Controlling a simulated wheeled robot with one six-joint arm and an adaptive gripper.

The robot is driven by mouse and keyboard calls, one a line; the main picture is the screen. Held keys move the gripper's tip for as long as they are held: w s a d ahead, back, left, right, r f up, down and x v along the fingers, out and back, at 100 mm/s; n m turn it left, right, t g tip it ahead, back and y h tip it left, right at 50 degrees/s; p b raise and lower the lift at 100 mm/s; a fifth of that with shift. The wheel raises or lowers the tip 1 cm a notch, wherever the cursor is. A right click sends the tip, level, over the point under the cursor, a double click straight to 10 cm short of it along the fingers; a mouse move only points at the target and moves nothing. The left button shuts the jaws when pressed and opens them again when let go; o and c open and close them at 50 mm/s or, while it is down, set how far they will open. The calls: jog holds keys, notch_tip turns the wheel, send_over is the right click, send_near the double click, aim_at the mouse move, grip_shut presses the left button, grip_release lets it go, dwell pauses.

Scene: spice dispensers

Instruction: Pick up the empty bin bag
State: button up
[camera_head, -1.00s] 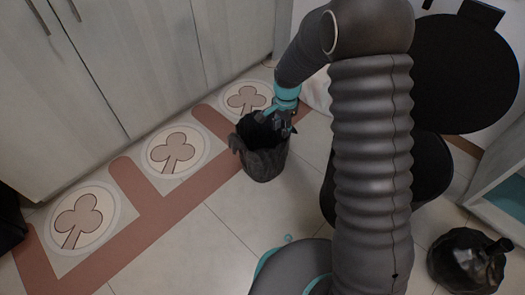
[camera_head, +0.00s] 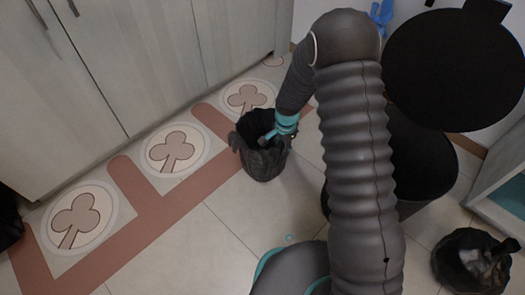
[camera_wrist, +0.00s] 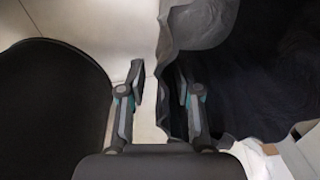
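The bin bag (camera_head: 263,162) is a dark, crumpled bag standing open on the tiled floor, left of my arm. In the wrist view the bag (camera_wrist: 262,75) fills the right side, and its visible inside is dark with no contents that I can make out. My gripper (camera_head: 264,140) is at the bag's mouth, on its right side. In the wrist view my gripper (camera_wrist: 160,85) is open, with its fingers apart. The bag's edge hangs between them, close to the right finger. I cannot tell whether that finger touches it.
Another dark bag (camera_head: 447,262) with pale contents sits at the lower right. A large black bin (camera_head: 425,155) stands right of my arm, with a round black lid (camera_head: 455,70). Pale cabinets (camera_head: 140,60) line the left. The floor (camera_head: 200,245) at front left is clear.

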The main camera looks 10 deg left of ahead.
jog(key=shift+f, duration=0.25)
grip_shut()
jog(key=shift+r, duration=0.15)
